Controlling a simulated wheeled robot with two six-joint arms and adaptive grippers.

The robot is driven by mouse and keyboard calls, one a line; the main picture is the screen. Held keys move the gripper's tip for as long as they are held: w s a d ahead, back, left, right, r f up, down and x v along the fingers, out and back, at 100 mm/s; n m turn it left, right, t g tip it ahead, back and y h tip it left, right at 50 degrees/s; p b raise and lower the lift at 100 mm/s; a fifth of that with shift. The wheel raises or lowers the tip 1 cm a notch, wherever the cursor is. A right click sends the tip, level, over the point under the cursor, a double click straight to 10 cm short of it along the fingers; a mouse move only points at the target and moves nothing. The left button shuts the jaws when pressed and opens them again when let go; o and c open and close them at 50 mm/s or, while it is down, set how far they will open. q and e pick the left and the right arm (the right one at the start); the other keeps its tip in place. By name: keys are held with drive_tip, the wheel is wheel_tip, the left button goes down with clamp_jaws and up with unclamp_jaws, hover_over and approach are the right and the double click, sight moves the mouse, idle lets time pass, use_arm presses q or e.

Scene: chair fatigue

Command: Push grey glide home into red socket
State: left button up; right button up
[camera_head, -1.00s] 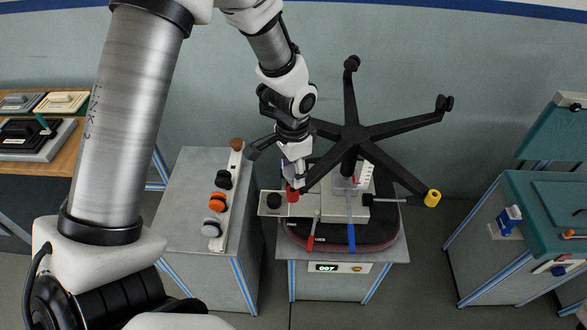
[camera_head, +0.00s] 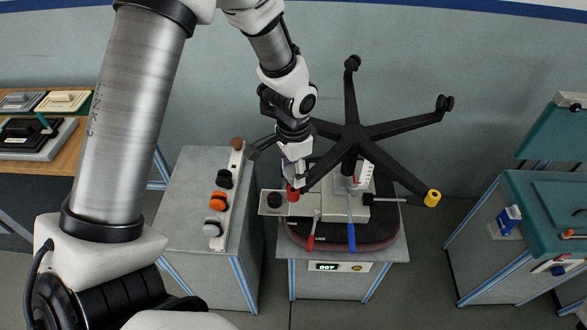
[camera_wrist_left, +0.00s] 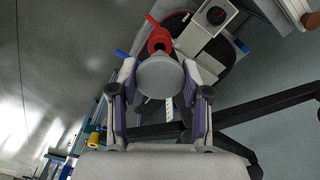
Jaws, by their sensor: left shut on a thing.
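My left gripper (camera_head: 294,182) points down at the end of a black chair-base leg, beside the red socket (camera_head: 293,194). In the left wrist view my gripper (camera_wrist_left: 158,88) is shut on the round grey glide (camera_wrist_left: 160,76), one finger on each side. The red socket (camera_wrist_left: 158,40) shows just beyond the glide, partly covered by it. I cannot tell how deep the glide sits in the socket. In the head view the fingers hide the glide. My right gripper is not in view.
The upturned chair base (camera_head: 354,133) spreads its legs over the test stand, one with a yellow end (camera_head: 432,198). Red (camera_head: 312,235) and blue (camera_head: 351,235) levers stand in front. A rack (camera_head: 231,190) of several coloured pieces lies on the left cabinet (camera_head: 185,210).

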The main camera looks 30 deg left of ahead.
sight(293, 170)
use_arm(q)
drive_tip(key=shift+f+b, duration=0.95)
drive_tip(key=shift+f, duration=0.75)
drive_tip(key=o, duration=1.1)
drive_tip(key=shift+o, duration=0.2)
wheel_tip(293, 170, up, 12)
drive_tip(key=shift+r, duration=0.1)
